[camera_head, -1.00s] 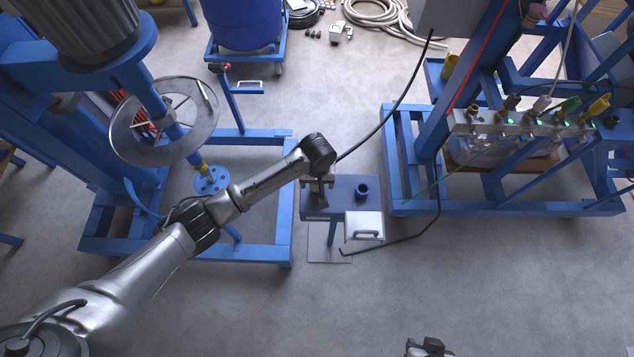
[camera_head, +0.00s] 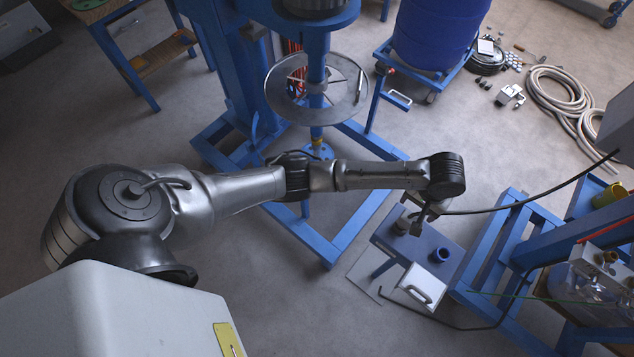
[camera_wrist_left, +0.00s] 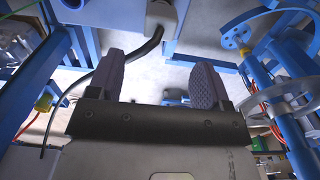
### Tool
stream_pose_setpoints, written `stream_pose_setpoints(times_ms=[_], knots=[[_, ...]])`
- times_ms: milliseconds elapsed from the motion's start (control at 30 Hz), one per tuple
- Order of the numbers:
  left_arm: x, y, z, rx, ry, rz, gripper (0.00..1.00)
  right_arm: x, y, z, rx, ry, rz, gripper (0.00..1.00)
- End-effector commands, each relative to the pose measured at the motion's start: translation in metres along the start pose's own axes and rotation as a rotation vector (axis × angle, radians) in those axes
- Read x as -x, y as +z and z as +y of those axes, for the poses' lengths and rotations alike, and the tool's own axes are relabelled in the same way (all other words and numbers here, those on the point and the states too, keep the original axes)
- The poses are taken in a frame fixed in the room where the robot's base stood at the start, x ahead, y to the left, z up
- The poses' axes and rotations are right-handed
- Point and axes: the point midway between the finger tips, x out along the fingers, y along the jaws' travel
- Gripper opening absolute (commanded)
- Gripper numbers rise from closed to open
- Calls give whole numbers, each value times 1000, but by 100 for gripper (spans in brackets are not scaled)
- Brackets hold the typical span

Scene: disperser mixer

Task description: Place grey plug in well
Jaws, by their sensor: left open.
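My left gripper (camera_head: 418,219) hangs over the far left part of a small blue stand. It also shows in the left wrist view (camera_wrist_left: 157,82), with its two ridged fingers wide apart and nothing between them. A small grey round piece (camera_head: 402,227) shows on the stand beside the fingers; I cannot tell if it is the grey plug. In the wrist view a grey collar (camera_wrist_left: 160,12) with a black hose lies beyond the fingertips. My right gripper is out of view.
A white box with a handle (camera_head: 421,287) is at the stand's near end. A black hose (camera_head: 535,199) runs from the right to behind my left wrist. The mixer's metal disc (camera_head: 345,100) stands behind my arm. A blue frame (camera_head: 490,265) is close on the right.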

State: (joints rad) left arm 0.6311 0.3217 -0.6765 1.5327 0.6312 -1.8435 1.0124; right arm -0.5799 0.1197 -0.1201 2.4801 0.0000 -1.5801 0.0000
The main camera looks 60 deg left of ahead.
Motion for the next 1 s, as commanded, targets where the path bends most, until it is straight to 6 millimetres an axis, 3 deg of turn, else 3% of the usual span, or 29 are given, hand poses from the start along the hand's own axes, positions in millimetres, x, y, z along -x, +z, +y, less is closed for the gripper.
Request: stream_pose_setpoints(times_ms=[167,367,567,700,1000], knots=[[-20,30,1,-76,42,-3,72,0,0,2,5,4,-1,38],[-53,103,-9,-254,157,39,72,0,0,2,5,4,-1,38],[-64,172,-49,-379,216,136,72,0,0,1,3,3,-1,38],[-61,212,-87,-435,196,207,72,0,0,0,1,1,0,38],[-41,262,-154,-511,85,294,72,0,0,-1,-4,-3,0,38]])
